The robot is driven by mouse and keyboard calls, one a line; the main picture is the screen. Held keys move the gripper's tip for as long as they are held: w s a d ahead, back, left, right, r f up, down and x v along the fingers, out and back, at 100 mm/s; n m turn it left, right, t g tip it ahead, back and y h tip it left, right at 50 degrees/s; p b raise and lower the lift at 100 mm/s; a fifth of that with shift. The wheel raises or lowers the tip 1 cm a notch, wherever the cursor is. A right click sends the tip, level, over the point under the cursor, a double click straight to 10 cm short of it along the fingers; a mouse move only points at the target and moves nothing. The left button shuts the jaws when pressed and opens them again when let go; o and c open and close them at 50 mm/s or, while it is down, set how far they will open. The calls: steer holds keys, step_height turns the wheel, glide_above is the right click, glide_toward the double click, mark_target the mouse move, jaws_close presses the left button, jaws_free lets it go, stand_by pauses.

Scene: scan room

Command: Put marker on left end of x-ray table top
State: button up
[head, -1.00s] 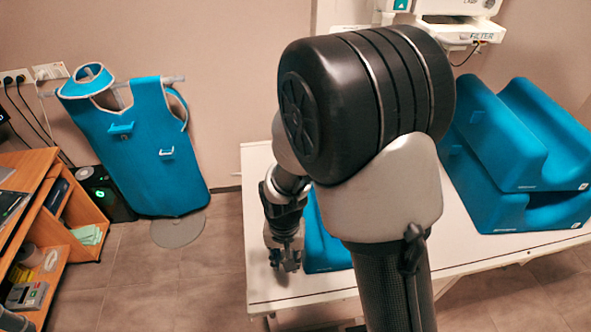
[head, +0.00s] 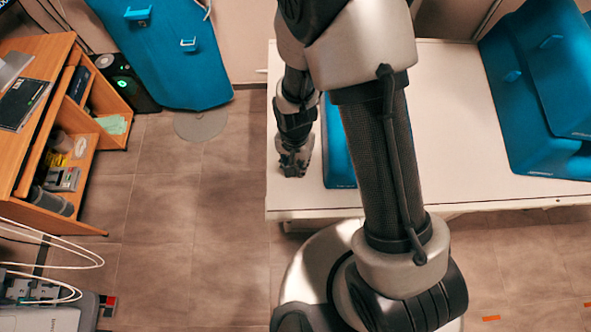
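The x-ray table top (head: 440,110) is a white slab, and its left end shows as a narrow bare strip around my wrist. My gripper (head: 294,170) points down over this left end, near the front left corner. It is small and dark here, so I cannot tell whether its fingers are open or shut, or how high it is above the surface. I cannot make out a marker in the gripper or on the table. My own arm hides part of the middle of the table top.
A blue pad (head: 337,150) lies on the table just right of my gripper, partly behind my arm. Large blue foam supports (head: 545,85) stand at the table's right. A wooden desk (head: 40,130) and a blue apron (head: 170,60) are at left. The floor between is clear.

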steer(key=shift+w+f+b, duration=0.1)
steer(key=shift+f+b, duration=0.35)
steer(key=shift+f, duration=2.15)
steer(key=shift+f, duration=0.2)
steer(key=o, duration=1.1)
steer(key=shift+c, duration=0.2)
steer(key=shift+r, duration=0.1)
